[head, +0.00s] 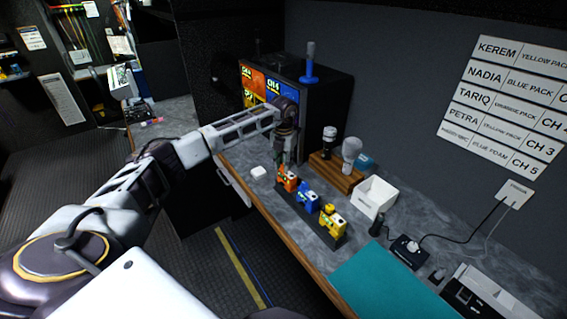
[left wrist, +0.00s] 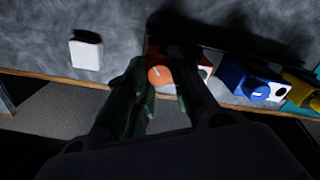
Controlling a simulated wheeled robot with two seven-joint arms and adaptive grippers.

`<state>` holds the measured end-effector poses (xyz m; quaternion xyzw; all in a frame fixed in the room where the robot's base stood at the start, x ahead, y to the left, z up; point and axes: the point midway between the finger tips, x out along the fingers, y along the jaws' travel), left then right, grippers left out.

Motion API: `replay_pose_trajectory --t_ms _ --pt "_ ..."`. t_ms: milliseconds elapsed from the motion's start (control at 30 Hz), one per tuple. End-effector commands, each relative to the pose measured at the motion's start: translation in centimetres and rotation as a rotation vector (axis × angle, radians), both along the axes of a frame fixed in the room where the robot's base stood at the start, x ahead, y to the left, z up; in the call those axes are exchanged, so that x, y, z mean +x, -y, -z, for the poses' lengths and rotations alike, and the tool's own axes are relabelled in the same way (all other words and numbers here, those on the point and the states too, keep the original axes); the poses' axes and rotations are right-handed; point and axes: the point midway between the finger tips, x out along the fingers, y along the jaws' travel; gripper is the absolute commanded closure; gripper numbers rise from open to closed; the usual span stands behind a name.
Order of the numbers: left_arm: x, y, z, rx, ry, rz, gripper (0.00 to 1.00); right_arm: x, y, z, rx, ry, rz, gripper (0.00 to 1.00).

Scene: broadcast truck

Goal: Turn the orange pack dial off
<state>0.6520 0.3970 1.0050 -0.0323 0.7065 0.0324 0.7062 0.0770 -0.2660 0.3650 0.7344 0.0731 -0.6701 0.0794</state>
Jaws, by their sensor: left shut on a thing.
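The orange pack (head: 286,183) stands at the far end of a dark rack on the grey counter, beside a blue pack (head: 305,201) and a yellow pack (head: 332,223). My left gripper (left wrist: 158,72) comes down over the orange pack. Its fingers are on either side of the round orange dial (left wrist: 160,79) and are shut on it. The dial's pointer is too small and blurred to read. Part of the orange pack's body is hidden behind the fingers. The blue pack (left wrist: 250,82) shows to the right in the left wrist view. My right gripper is not in view.
A small white block (head: 259,173) lies left of the rack. Behind it, a wooden stand (head: 335,172) holds microphones and a white box (head: 374,196) sits right. A teal mat (head: 385,283) covers the near counter. A dark cabinet with coloured panels (head: 262,85) stands beyond the gripper.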

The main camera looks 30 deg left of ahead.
Motion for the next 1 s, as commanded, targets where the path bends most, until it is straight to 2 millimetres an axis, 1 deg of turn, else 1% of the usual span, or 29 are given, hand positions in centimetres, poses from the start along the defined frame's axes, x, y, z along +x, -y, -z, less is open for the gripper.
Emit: replay_pose_trajectory --t_ms 700,1000 --pt "0.1 0.1 -0.1 -0.001 0.000 -0.565 1.00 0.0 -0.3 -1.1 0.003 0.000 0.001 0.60" --pt "0.1 0.2 -0.1 -0.002 0.000 -0.769 1.00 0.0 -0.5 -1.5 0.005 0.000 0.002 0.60"
